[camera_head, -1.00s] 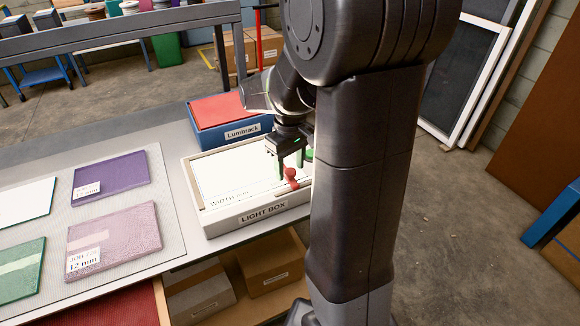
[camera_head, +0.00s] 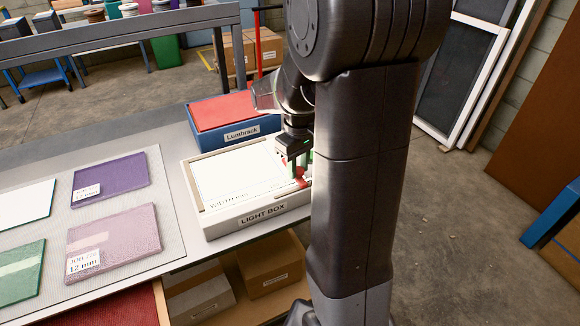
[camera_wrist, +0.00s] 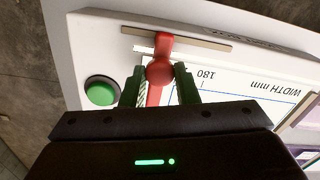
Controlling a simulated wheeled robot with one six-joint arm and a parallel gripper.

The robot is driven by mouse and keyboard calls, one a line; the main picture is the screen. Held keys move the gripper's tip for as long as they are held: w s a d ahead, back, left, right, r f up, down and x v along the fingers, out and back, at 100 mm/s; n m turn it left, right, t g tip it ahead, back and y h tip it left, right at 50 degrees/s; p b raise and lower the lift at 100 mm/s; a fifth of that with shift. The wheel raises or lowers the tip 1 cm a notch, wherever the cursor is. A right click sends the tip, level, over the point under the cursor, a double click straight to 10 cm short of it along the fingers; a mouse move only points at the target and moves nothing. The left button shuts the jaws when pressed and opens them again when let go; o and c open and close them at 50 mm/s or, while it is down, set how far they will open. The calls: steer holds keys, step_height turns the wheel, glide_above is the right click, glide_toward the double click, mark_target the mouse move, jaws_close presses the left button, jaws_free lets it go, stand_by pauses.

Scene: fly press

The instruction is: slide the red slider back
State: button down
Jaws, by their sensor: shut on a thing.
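The red slider (camera_wrist: 160,70) shows in the wrist view, with a round knob and a bar along the light box's edge slot. My gripper (camera_wrist: 160,88) has its green fingers on both sides of the slider, shut on it. In the head view my gripper (camera_head: 296,166) is over the right part of the light box (camera_head: 264,212). There the slider (camera_head: 300,172) shows only in part behind the fingers. A printed scale with "WIDTH mm" and "180" lies beside the slider in the wrist view.
A green button (camera_wrist: 101,91) is on the light box left of the slider in the wrist view. A blue Lumbrack box (camera_head: 238,134) with a red top stands behind the light box. Coloured glass sheets (camera_head: 110,180) lie on a mat to the left.

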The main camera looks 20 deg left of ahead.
steer(key=shift+w+d, duration=1.15)
steer(key=shift+w, duration=0.2)
steer(key=c, duration=1.1)
jaws_free()
steer(key=shift+w+d, duration=0.1)
steer(key=shift+w, duration=0.05)
step_height(320, 180, up, 14)
steer(key=p, duration=0.1)
steer(key=shift+f, duration=0.1)
